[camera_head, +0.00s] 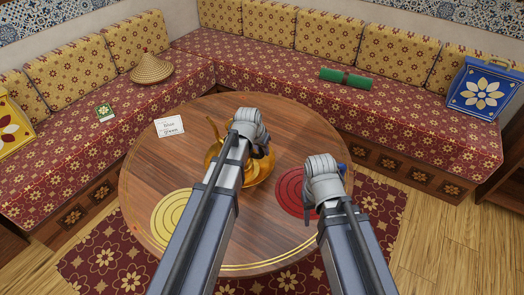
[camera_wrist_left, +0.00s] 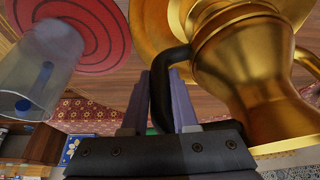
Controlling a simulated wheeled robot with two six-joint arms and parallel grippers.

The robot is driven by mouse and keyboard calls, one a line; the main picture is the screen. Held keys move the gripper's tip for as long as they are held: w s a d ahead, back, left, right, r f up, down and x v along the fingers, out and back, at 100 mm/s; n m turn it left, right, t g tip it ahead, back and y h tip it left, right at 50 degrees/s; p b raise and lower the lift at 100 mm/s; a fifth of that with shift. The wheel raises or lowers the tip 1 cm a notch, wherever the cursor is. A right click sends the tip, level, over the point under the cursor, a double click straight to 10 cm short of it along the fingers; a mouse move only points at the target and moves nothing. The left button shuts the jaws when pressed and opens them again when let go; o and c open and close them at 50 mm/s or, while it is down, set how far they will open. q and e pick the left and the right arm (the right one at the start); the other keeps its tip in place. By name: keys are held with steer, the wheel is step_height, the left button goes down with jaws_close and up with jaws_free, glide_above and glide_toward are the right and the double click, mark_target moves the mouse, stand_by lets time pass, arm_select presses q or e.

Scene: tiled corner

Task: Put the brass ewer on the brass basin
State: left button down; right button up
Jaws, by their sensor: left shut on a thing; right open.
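The brass ewer (camera_wrist_left: 255,85) is large in the left wrist view, with its dark handle between the fingers of my left gripper (camera_wrist_left: 162,85). My left gripper (camera_head: 258,140) is shut on that handle above the middle of the round table. The brass basin (camera_wrist_left: 150,28) shows behind the ewer in the left wrist view. In the head view, the brass spout (camera_head: 213,150) shows left of my arm, and most of the ewer and basin is hidden. I cannot tell whether the ewer touches the basin. My right gripper (camera_head: 327,190) is open and empty near the red mat.
The round wooden table (camera_head: 150,185) carries a yellow round mat (camera_head: 172,215), a red round mat (camera_head: 290,192) and a white card (camera_head: 169,126). A cushioned corner bench (camera_head: 235,72) surrounds its far side, with a woven cone lid (camera_head: 152,68) and a green roll (camera_head: 345,79).

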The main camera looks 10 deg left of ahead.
arm_select(q)
steer(key=shift+f, duration=0.15)
steer(key=c, duration=0.7)
jaws_free()
steer(key=shift+r, duration=0.2)
steer(key=p+v, duration=1.1)
steer(key=v, duration=0.1)
steer(key=s+d+g, duration=0.1)
steer(key=s+d, duration=0.2)
steer(key=s, duration=0.3)
steer(key=s+d+f+g+y, duration=0.1)
steer(key=s+d+g, duration=0.1)
steer(key=s, duration=0.4)
steer(key=s+d+g+y, duration=0.1)
steer(key=s+d, duration=0.3)
steer(key=s, duration=0.2)
steer(key=shift+d+f+m+g, duration=0.3)
steer(key=shift+d+f+m, duration=0.05)
steer(key=shift+d+m, duration=0.05)
